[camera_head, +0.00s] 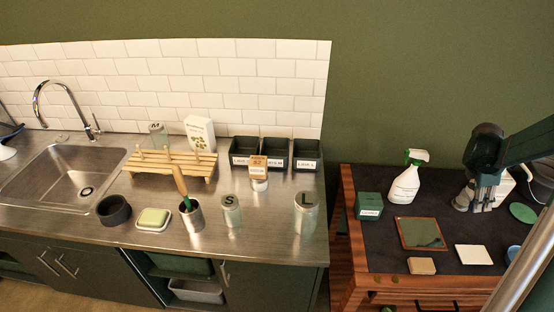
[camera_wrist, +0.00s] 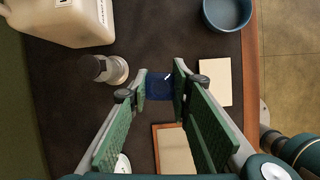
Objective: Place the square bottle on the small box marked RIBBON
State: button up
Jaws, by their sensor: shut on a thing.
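My gripper (camera_wrist: 159,90) is shut on a small dark blue square thing, which I take to be the square bottle (camera_wrist: 158,87). In the head view my gripper (camera_head: 474,204) is over the back right of the dark side table, and the bottle cannot be made out there. Whether it touches the table I cannot tell. A small dark green box (camera_head: 369,206) with a white label stands at that table's left edge, left of my gripper. Its label is too small to read; it is likely the RIBBON box. It does not show in the wrist view.
A white spray bottle (camera_head: 405,184) stands between the green box and my gripper. A wood-framed panel (camera_head: 421,233), tan block (camera_head: 421,265), pale tile (camera_head: 473,254) and blue bowl (camera_wrist: 228,12) lie toward the front. A white jug (camera_wrist: 62,20) and grey-white container (camera_wrist: 110,69) are close by.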

notch_tip(320, 180, up, 28)
jog(key=w+a+n+t+p, duration=0.15)
jog(key=w+a, duration=0.35)
jog(key=a, duration=0.9)
jog(key=w+a+n+p, duration=0.3)
jog(key=w+a, duration=0.2)
jog(key=a, duration=0.8)
jog(key=w+a+n+t+p, duration=0.1)
jog(key=w+a+n+p, duration=0.3)
jog(key=a, duration=1)
jog(key=s+a+n+t+y+p, duration=0.1)
jog(key=s+a+n+p, duration=0.2)
jog(key=a, duration=1.7)
jog(key=s+a+n+t+y+p, duration=0.1)
jog(key=s+a+n+y, duration=0.3)
jog(key=a, duration=1.7)
jog(key=shift+s+d+f+m+h, duration=0.1)
jog(key=shift+s+f+m+h, duration=0.15)
jog(key=shift+f+h, duration=0.6)
jog(key=shift+s+f+m+h, duration=0.1)
jog(key=shift+s+f+h, duration=0.25)
jog(key=shift+f, duration=0.95)
jog(key=shift+f, duration=0.1)
jog(key=shift+f, duration=2.8)
